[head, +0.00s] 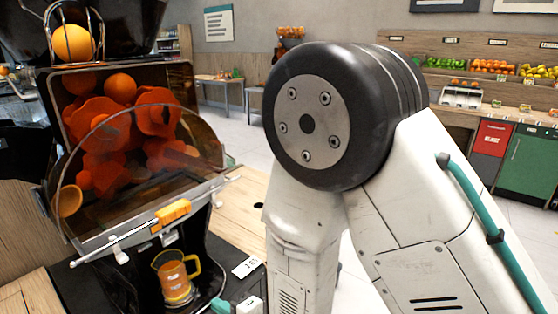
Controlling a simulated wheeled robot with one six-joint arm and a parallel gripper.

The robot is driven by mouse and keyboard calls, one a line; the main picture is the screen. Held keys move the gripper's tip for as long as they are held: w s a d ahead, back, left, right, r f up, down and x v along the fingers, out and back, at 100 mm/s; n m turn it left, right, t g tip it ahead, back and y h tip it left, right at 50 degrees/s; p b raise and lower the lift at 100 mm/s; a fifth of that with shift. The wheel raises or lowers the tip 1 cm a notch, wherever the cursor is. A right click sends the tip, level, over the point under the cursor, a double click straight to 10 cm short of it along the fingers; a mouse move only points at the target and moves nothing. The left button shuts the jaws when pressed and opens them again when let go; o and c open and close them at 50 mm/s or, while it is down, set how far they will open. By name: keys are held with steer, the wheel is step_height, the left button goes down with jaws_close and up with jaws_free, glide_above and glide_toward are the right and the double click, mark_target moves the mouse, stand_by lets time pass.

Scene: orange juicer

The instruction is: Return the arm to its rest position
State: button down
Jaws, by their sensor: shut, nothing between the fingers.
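My white arm fills the middle and right of the head view, with a large dark round joint and a teal cable along one link. The arm is bent at this joint, with one link running down in the middle and one down to the right. My gripper cannot be made out in this view. The orange juicer (130,225) stands at the left on a counter. A clear cover spans its front, with oranges and orange peels behind it. A jug (175,277) with orange juice stands under the juicer, apart from the visible arm links.
An orange (73,43) sits in the wire feeder on top. The wooden counter (237,212) lies between juicer and arm. A small white card (246,267) is near the jug. Fruit crates (492,66) and red and green cabinets (535,160) stand at the far right, with open floor before them.

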steer(key=d+f+m+g+h, duration=0.3)
steer(key=d+f+m+h, duration=0.2)
steer(key=h, duration=0.1)
steer(key=s+d+r+m+g+h, duration=0.1)
steer(key=d+r+m+g+h, duration=0.1)
steer(key=d+r+m, duration=0.3)
steer(key=d+m+g+h, duration=0.1)
steer(key=d+m+h, duration=0.2)
steer(key=d, duration=0.5)
steer(key=s+d+r+m+g+h, duration=0.1)
steer(key=s+d+r+m, duration=0.5)
steer(key=d+r, duration=0.5)
steer(key=s+d+r+m, duration=0.7)
steer(key=s+d+r, duration=0.1)
steer(key=d+r, duration=0.3)
steer(key=shift+s+d+r+g+h, duration=0.25)
steer(key=shift+s+r+g+h, duration=0.15)
steer(key=shift+r, duration=0.35)
steer(key=shift+a, duration=0.1)
